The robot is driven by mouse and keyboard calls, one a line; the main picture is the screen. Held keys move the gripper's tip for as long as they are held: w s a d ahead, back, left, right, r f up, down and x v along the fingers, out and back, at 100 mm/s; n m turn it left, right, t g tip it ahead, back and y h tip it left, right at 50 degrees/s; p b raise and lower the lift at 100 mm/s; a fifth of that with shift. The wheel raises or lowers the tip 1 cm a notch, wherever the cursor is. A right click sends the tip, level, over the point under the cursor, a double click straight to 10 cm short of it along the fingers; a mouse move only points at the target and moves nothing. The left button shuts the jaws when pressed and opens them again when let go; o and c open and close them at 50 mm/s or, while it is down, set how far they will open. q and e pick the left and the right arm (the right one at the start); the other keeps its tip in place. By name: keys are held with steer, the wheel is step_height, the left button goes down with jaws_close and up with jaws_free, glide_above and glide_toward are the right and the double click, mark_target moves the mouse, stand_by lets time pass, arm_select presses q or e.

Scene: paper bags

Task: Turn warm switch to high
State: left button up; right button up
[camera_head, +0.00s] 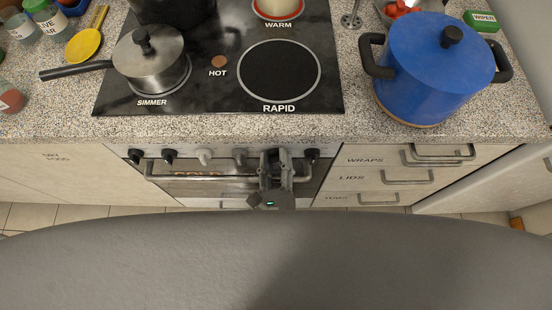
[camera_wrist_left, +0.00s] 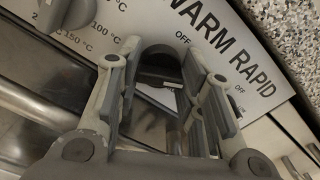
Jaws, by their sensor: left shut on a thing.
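The stove's control panel shows in the left wrist view with the labels WARM and RAPID (camera_wrist_left: 225,50). My left gripper (camera_head: 276,158) is at the front of the oven, over the row of knobs. In the left wrist view, its fingers (camera_wrist_left: 160,58) are on either side of the dark warm switch (camera_wrist_left: 160,62), below the WARM label, and are shut on it. OFF is printed beside the switch. The fingers hide much of the switch, and I cannot tell its pointer setting. My right gripper is not in view.
A rapid knob (camera_head: 312,156) sits just right of my gripper; grey knobs (camera_head: 240,155) sit left. An oven handle (camera_head: 200,178) runs below. On the stovetop (camera_head: 225,100) stands a steel saucepan (camera_head: 150,60). A blue pot (camera_head: 435,70) stands on the counter at right.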

arm_select(q)
steer(key=m+p, duration=0.2)
steer(key=m, duration=0.4)
steer(key=shift+m, duration=0.3)
steer(key=m+p, duration=0.2)
steer(key=m, duration=0.2)
steer(key=shift+m, duration=0.3)
steer(key=shift+f, duration=0.1)
steer(key=o, duration=1.1)
steer(key=shift+c, duration=0.2)
steer(key=s, duration=1.2)
